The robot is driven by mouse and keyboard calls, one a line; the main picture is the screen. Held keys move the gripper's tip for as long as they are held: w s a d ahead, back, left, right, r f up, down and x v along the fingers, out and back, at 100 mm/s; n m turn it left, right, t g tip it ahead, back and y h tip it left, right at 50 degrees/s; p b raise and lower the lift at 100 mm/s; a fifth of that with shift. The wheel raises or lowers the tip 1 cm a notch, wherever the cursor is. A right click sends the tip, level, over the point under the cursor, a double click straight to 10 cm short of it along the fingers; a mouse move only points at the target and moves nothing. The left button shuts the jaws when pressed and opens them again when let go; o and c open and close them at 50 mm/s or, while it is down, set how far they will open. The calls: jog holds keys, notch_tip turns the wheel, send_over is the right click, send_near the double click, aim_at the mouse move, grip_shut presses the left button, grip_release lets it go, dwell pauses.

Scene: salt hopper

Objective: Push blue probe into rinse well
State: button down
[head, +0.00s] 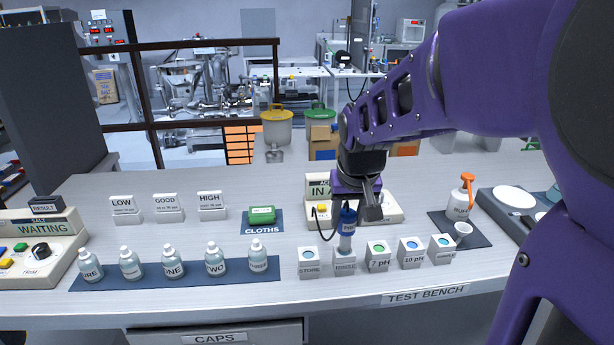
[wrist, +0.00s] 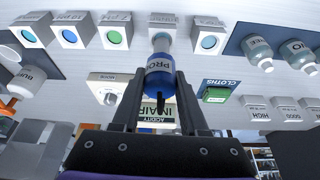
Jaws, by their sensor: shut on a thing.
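The blue probe (head: 347,217) is upright, with a clear lower body, directly above the rinse well (head: 344,264), a small white block. Its lower end overlaps the top of the block; I cannot tell how deep it sits. My gripper (head: 362,205) is shut on the blue head of the probe. In the wrist view the blue probe (wrist: 160,79) stands between the finger ends of my gripper (wrist: 159,88), and its clear end reaches the rinse well (wrist: 162,21). The acidity meter (head: 319,186) behind reads "IN AIR" in the wrist view (wrist: 158,112).
The store well (head: 309,264) is close on the left; the 7 pH well (head: 378,258) and others are on the right. Labelled bottles (head: 172,263) stand on a blue mat at left. A green cloths box (head: 262,215) lies behind. A cable hangs beside the probe.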

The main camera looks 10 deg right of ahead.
aim_at(347, 233)
jog(key=shift+f+b, duration=2)
jog(key=shift+f, duration=0.65)
grip_release()
dwell(0.4)
jog(key=shift+r, duration=0.2)
jog(key=shift+p+v, duration=2.1)
jog(key=shift+v, duration=0.9)
jog(key=shift+r, duration=0.1)
